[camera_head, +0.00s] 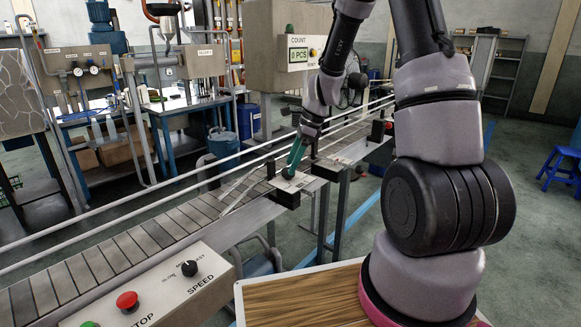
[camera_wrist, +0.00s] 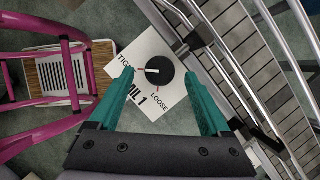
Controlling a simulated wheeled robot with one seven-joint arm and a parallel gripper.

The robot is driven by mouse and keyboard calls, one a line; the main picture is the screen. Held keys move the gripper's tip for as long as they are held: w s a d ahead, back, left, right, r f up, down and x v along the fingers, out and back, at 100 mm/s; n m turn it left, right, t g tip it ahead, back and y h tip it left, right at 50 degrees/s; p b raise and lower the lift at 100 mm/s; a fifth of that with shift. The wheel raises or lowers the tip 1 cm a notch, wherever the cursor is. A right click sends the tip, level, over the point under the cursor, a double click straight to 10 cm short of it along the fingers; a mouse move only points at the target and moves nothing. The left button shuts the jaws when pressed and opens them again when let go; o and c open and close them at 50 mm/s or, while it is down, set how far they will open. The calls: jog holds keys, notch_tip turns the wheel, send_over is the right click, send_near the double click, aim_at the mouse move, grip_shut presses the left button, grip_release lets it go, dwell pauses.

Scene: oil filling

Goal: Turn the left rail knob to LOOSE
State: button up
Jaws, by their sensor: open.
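The left rail knob (camera_wrist: 165,77) is a round black knob on a white plate (camera_wrist: 152,47) marked TIGHT, LOOSE and RAIL 1. Its white pointer mark faces left, towards TIGHT. In the wrist view my gripper (camera_wrist: 160,74) is open, and its two green fingertips appear on either side of the knob. I cannot tell how far above the plate they are. In the head view my gripper (camera_head: 296,156) points down over the plate (camera_head: 302,181) beside the conveyor, and the knob there is mostly hidden by a finger.
The conveyor (camera_head: 140,240) with its metal guide rails runs alongside the plate. Another black knob (camera_head: 378,131) stands further along the conveyor. A control panel (camera_head: 160,290) with a SPEED dial and red button is at the front. A pink-framed stool (camera_wrist: 40,72) shows left in the wrist view.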

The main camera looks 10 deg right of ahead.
jog(key=shift+x, duration=0.95)
jog(key=shift+c, duration=0.3)
grip_shut()
